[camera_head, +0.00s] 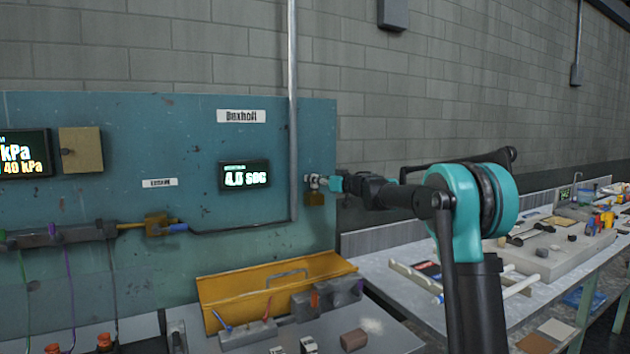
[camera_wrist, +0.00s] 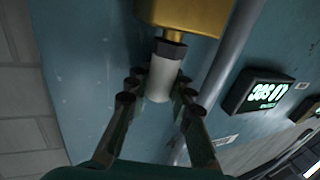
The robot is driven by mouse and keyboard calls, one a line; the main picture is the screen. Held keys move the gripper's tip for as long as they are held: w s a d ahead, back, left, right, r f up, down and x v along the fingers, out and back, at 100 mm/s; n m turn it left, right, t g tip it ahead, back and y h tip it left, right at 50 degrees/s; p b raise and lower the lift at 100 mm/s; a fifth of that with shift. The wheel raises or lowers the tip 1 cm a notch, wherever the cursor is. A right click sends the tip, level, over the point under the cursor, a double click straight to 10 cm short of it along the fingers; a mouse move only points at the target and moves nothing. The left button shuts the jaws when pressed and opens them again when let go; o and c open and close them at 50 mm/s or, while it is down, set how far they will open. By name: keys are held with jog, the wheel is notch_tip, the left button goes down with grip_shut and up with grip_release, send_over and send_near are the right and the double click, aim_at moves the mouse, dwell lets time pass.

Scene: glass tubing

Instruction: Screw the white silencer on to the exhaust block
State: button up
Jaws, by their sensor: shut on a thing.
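The exhaust block (camera_head: 314,199) is a small yellow-brass block at the right edge of the teal panel. In the wrist view, which looks upside down, the block (camera_wrist: 185,15) is at the top. How far the thread is engaged is hidden. My gripper (camera_wrist: 157,86) is shut around the silencer's white body, with fingers on both sides. In the head view my gripper (camera_head: 324,182) reaches in from the right, just above the block.
A grey vertical pipe (camera_head: 293,120) and a lit display (camera_head: 245,175) are left of the block. A yellow tray (camera_head: 270,290) and grey holders stand below on the bench. A cluttered side bench (camera_head: 480,275) is at right.

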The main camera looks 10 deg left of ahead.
grip_shut()
jog(key=shift+s+a+m+t+h, duration=0.15)
jog(key=shift+m+t+h, duration=0.55)
jog(key=shift+t, duration=0.1)
jog(key=m+t+h, duration=0.3)
jog(key=m+h, duration=0.1)
jog(key=h, duration=0.1)
jog(key=shift+t, duration=0.4)
jog(key=shift+d+m+t+h, duration=0.2)
jog(key=shift+m+t+h, duration=0.4)
jog(key=shift+h, duration=0.4)
jog(key=o, duration=0.8)
grip_release()
